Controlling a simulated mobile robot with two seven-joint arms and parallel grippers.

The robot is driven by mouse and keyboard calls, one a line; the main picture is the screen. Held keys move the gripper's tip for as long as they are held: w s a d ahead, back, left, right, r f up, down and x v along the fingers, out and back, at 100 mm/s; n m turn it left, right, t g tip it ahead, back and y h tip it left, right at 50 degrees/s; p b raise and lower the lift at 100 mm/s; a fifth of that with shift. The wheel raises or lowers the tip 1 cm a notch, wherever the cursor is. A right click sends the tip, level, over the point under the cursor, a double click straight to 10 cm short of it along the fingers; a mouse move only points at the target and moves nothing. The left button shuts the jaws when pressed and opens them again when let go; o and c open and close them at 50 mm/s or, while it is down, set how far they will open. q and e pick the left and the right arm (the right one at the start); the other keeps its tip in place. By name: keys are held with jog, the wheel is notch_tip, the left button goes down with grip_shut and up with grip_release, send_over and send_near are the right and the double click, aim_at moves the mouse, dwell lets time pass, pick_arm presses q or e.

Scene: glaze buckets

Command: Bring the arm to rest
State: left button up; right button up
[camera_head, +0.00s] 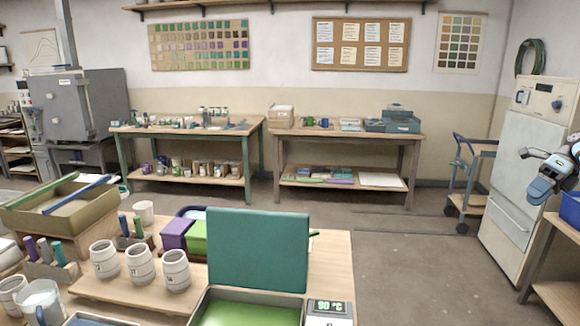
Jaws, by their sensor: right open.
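My right arm comes in at the right edge of the head view, and only its end part shows. Its gripper (530,154) is open, with nothing seen between its fingers. It is in front of the pale cabinet and well apart from the workbench. My left arm and gripper are not in view.
A pale cabinet (515,170), trolley (470,185) and blue bin (570,209) are at right. Floor between is clear.

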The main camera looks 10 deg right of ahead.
jog(key=w+a+f+m+t+y, duration=0.3)
jog(key=a+f+m+t+y, duration=0.15)
jog(key=a+f, duration=1.75)
jog(key=s+a+f+m+t+h, duration=0.2)
jog(key=s+a+f+m+t, duration=0.35)
jog(key=s+f+m, duration=0.35)
jog(key=s+a+f+m+h, duration=0.1)
jog(key=s+f+m+h, duration=0.2)
jog(key=s+m, duration=0.35)
jog(key=s+a+f+m+g+h, duration=0.1)
jog(key=s+f+m+h, duration=0.25)
jog(key=s, duration=0.65)
jog(key=s+a+f+m+h, duration=0.1)
jog(key=s+f+m+h, duration=0.2)
jog(key=s+m, duration=0.45)
jog(key=s+a+m+t+y, duration=0.15)
jog(key=a+m, duration=0.55)
jog(key=a, duration=1.4)
pick_arm(q)
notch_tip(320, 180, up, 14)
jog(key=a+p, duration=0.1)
jog(key=p, duration=1.7)
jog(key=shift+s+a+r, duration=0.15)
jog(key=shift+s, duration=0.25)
pick_arm(e)
notch_tip(320, 180, up, 14)
jog(key=d, duration=0.1)
jog(key=shift+s+t, duration=0.25)
jog(key=shift+t, duration=0.1)
